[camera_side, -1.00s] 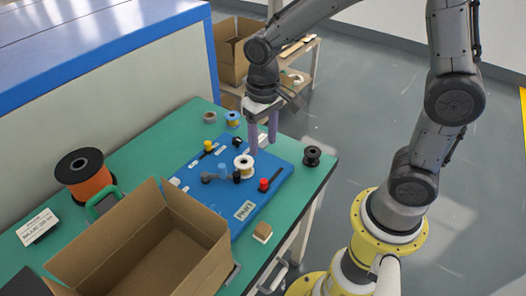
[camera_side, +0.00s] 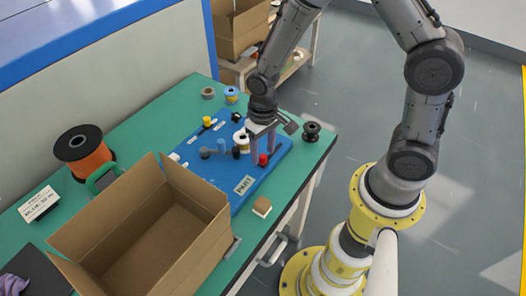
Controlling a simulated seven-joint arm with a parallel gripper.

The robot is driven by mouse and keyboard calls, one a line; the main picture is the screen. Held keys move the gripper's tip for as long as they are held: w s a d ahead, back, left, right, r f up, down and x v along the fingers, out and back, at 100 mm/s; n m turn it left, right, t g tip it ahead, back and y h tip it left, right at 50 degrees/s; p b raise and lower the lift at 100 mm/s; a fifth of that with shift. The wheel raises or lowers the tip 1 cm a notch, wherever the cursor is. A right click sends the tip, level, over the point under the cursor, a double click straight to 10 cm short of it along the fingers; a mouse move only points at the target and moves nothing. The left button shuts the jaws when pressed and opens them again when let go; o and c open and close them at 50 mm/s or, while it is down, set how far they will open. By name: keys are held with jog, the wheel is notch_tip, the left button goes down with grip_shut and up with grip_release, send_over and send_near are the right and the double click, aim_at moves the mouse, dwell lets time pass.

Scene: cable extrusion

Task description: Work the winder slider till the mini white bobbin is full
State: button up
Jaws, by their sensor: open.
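A blue board (camera_side: 222,188) marked PART lies on the green bench. A small white bobbin (camera_side: 240,137) stands on it, partly hidden by my gripper; how full it is I cannot tell. A red knob (camera_side: 263,160) sits on the board's right side and a yellow knob (camera_side: 206,121) sits in a slot toward the back. Which knob is the winder slider is not clear. My gripper (camera_side: 263,156) points down, open, with its purple fingers on either side of the red knob. Contact with the knob cannot be told.
An open cardboard box (camera_side: 152,212) stands in front of the board. A black spool with orange winding (camera_side: 87,156) is at the left. A black bobbin (camera_side: 311,131) stands at the bench's right edge. Small spools (camera_side: 231,95) stand behind the board.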

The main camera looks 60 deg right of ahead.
jog(key=shift+f, duration=0.5)
grip_shut()
dwell(1.2)
